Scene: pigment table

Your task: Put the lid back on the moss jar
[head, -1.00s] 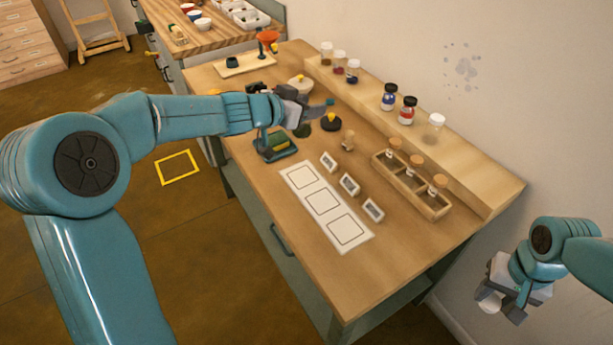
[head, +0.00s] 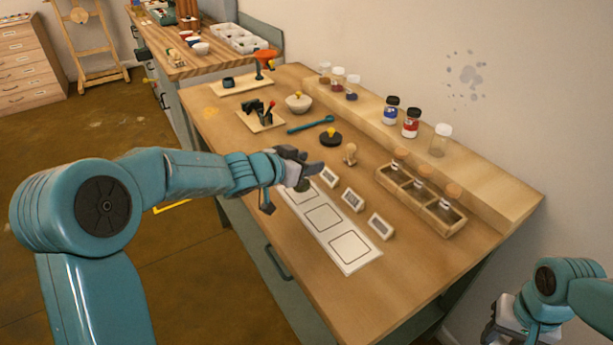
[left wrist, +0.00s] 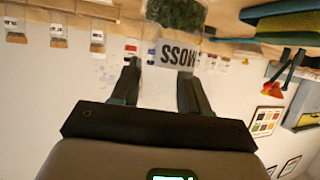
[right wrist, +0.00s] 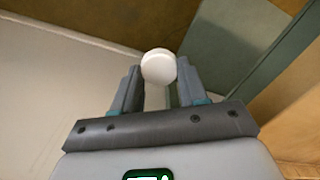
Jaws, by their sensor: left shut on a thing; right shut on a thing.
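The moss jar shows in the left wrist view, with its label (left wrist: 178,57) and green moss (left wrist: 176,14); that view is upside down and the jar looks upright. My left gripper (head: 312,172) is shut on the clear jar, over the table by the far end of the printed strip. In the head view only a small dark green part of the jar (head: 303,186) shows. My right gripper (right wrist: 157,90) is shut on a round white lid (right wrist: 159,67), held off the table's right side. In the head view it is partly cut off at the bottom right.
Several jars stand on the back ledge (head: 475,168). The front right tabletop is clear.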

